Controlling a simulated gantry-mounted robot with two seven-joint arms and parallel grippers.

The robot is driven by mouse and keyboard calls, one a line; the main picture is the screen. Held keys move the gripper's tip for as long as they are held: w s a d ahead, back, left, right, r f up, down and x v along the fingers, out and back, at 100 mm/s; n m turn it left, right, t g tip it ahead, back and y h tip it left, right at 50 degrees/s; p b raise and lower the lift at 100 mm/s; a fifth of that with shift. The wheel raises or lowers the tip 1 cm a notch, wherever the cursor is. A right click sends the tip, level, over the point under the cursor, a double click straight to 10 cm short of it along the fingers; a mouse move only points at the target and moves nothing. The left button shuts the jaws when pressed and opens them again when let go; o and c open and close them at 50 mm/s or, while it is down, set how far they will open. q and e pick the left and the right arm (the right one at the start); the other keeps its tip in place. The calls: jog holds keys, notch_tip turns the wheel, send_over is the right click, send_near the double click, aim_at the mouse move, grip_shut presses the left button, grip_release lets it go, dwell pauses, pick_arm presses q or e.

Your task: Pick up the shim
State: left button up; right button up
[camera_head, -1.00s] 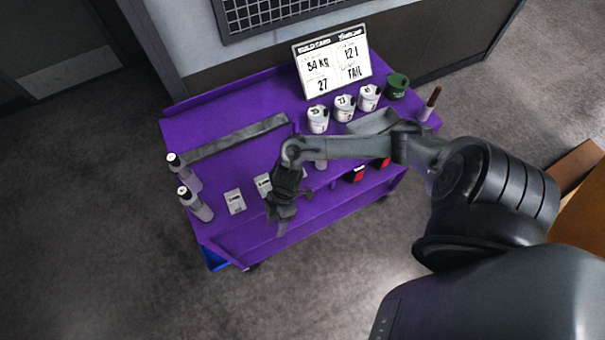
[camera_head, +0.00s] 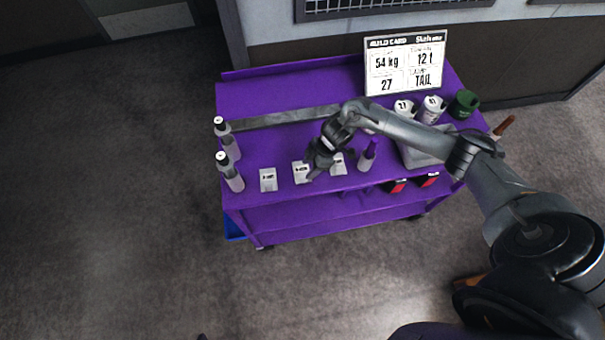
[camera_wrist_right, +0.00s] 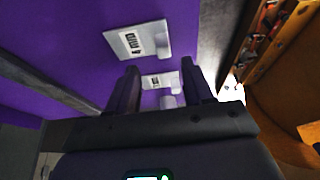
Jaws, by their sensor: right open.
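Three small pale labelled plates, which look like the shims, lie in a row near the front of the purple cart top: a left plate (camera_head: 268,181), a middle plate (camera_head: 301,172) and a right plate (camera_head: 338,168). My right gripper (camera_head: 329,166) is open and empty above the middle and right plates, partly covering them. In the right wrist view, a plate marked "4 mm" (camera_wrist_right: 138,41) lies ahead of the open fingers (camera_wrist_right: 160,72). Another plate (camera_wrist_right: 160,80) shows between the fingers, with its label too small to read. My left gripper is not in view.
Two dark-capped bottles (camera_head: 230,172) stand at the left of the cart (camera_head: 265,95). A purple-tipped bottle (camera_head: 367,158) stands close right of the gripper. A long grey bar (camera_head: 285,117) lies behind. White cups (camera_head: 431,108), a green container (camera_head: 463,104) and a grey tray (camera_head: 424,150) are right.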

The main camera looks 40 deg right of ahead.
aim_at(302, 170)
jog(key=shift+s+x, duration=0.15)
jog(key=shift+x, duration=1.3)
jog(key=shift+s+x, duration=0.2)
jog(key=shift+x, duration=1.25)
jog(key=shift+d+f, duration=0.1)
jog(key=shift+c, duration=0.3)
grip_shut()
